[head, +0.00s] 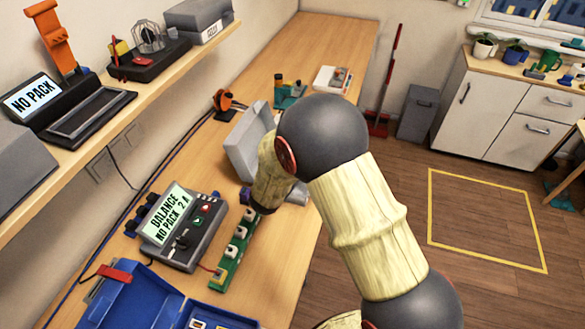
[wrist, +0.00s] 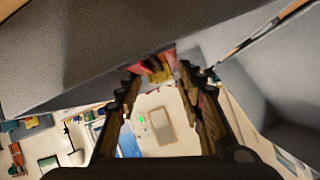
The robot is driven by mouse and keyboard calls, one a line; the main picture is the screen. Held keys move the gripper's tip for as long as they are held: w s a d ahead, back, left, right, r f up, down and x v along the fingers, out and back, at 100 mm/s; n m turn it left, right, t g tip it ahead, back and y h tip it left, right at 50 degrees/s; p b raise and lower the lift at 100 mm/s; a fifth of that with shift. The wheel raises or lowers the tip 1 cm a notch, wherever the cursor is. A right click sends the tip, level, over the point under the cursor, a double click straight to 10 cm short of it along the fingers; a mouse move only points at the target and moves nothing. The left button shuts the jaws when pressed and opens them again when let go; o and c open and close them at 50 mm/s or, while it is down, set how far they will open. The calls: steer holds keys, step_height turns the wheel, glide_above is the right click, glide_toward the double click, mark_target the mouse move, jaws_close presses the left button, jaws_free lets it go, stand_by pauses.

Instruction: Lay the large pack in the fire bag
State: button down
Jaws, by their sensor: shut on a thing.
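The fire bag appears to be the grey open-sided thing (head: 246,148) on the bench, partly hidden behind my arm in the head view. In the wrist view, grey woven surfaces, likely the bag's, fill the upper left (wrist: 80,50) and the right (wrist: 270,80). My gripper (wrist: 160,78) is close against them, its fingers shut on a small red and yellow part (wrist: 157,72). I cannot tell whether this part belongs to the large pack or to the bag. No whole large pack can be made out. My arm hides the gripper in the head view.
A charger (head: 183,235) reading "BALANCE NO PACK 2 A" and a green board (head: 233,250) lie nearer on the bench. A blue case (head: 135,300) is at the front. A white box (head: 332,78) and a teal tool (head: 288,92) stand farther back. A shelf (head: 105,100) overhangs the left.

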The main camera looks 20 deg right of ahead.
steer(key=c, duration=1.2)
jaws_free()
steer(key=shift+f, duration=0.1)
steer(key=shift+o, duration=0.2)
